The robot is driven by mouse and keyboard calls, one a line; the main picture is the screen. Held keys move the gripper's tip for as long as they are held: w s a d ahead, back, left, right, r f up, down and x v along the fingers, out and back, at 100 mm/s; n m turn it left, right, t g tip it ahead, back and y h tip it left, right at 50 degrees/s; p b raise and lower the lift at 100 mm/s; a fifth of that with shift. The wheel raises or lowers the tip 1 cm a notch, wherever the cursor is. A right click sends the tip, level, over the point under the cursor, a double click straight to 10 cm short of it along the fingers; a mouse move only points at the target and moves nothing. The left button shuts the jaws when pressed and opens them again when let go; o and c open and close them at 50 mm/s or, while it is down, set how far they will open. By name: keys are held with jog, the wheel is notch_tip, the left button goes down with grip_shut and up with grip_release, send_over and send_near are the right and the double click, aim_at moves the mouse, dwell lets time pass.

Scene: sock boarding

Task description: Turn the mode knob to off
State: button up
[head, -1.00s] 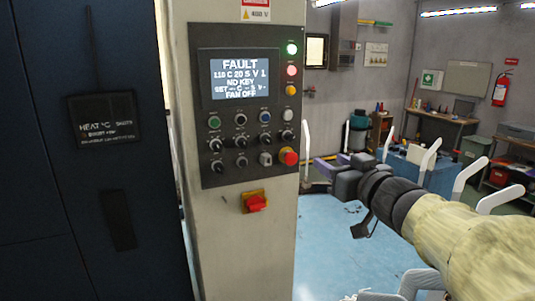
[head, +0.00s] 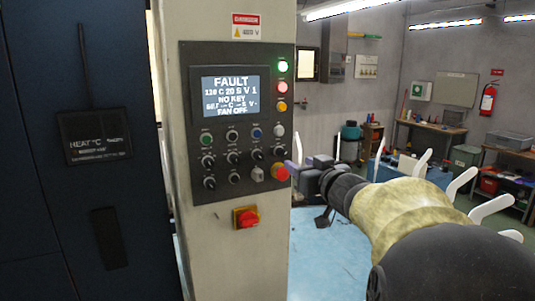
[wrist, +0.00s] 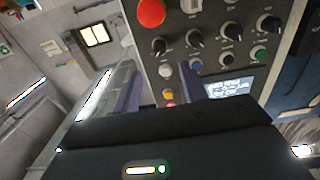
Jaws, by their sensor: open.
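The control panel (head: 237,118) is on a pale column, with a lit screen (head: 228,90) reading FAULT, NO KEY and FAN OFF. Below the screen are a row of buttons and several black knobs (head: 232,157). Their labels are too small to read, so I cannot tell which is the mode knob. The knobs (wrist: 232,31) also show upside down in the wrist view. My gripper (head: 299,168) is just right of the panel, in front of the column's right edge. In the wrist view its purple fingers (wrist: 158,88) are apart with nothing between them.
A red mushroom button (head: 279,173) is at the panel's lower right, near my gripper, beside a grey switch (head: 257,174). A red switch on yellow (head: 246,217) is below the panel. A dark cabinet (head: 65,210) stands left. Blue floor (head: 325,260) is open at right.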

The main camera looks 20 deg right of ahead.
aim_at(285, 154)
jog(key=w+p, duration=0.1)
jog(key=w, duration=0.7)
jog(key=shift+a, duration=0.15)
jog(key=shift+w, duration=0.25)
jog(key=shift+s, duration=0.1)
jog(key=shift+s, duration=0.1)
grip_shut()
